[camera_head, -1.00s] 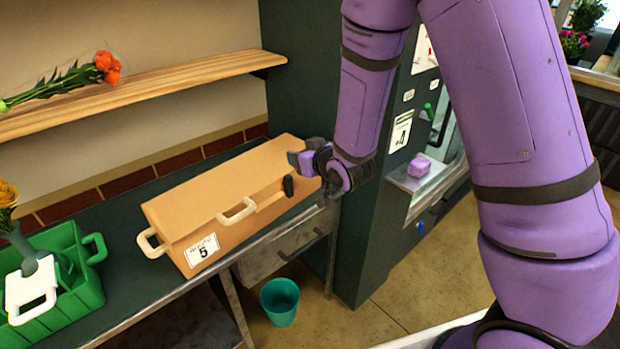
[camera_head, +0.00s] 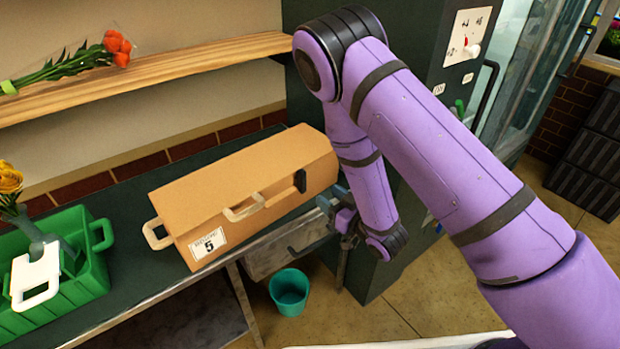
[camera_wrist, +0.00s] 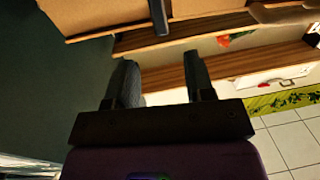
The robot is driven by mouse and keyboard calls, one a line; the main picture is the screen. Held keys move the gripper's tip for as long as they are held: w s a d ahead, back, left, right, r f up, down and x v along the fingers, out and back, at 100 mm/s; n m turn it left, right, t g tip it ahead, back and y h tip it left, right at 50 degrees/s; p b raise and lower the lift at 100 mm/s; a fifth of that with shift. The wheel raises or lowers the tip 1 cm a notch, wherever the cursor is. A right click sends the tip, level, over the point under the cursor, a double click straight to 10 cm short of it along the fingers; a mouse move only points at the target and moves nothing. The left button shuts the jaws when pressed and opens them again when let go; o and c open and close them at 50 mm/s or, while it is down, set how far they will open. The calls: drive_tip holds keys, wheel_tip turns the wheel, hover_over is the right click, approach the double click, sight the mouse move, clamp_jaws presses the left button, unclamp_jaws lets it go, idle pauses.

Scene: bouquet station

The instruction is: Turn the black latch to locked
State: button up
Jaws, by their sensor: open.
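The black latch (camera_head: 300,181) sits near the right end of the front of a tan box (camera_head: 215,180) with a card reading 5. It stands roughly upright in the head view. In the wrist view the latch (camera_wrist: 159,17) hangs at the top, its upper part cut off by the frame. My gripper (camera_head: 336,212) is open and empty, just to the right of and below the latch, apart from it. In the wrist view the fingers of my gripper (camera_wrist: 160,64) are spread, with the latch beyond the gap between them.
The box lies on a dark counter (camera_head: 130,262) above a grey drawer (camera_head: 285,252). A green crate (camera_head: 85,280) stands at left. A shelf (camera_head: 190,65) with orange flowers (camera_head: 116,46) runs behind. A dark cabinet (camera_head: 425,90) stands at right. A teal bin (camera_head: 289,291) is on the floor.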

sight(304, 178)
drive_tip(key=x, duration=0.9)
drive_tip(key=shift+w+a, duration=0.2)
drive_tip(key=shift+w, duration=0.05)
drive_tip(key=shift+c, duration=0.2)
clamp_jaws()
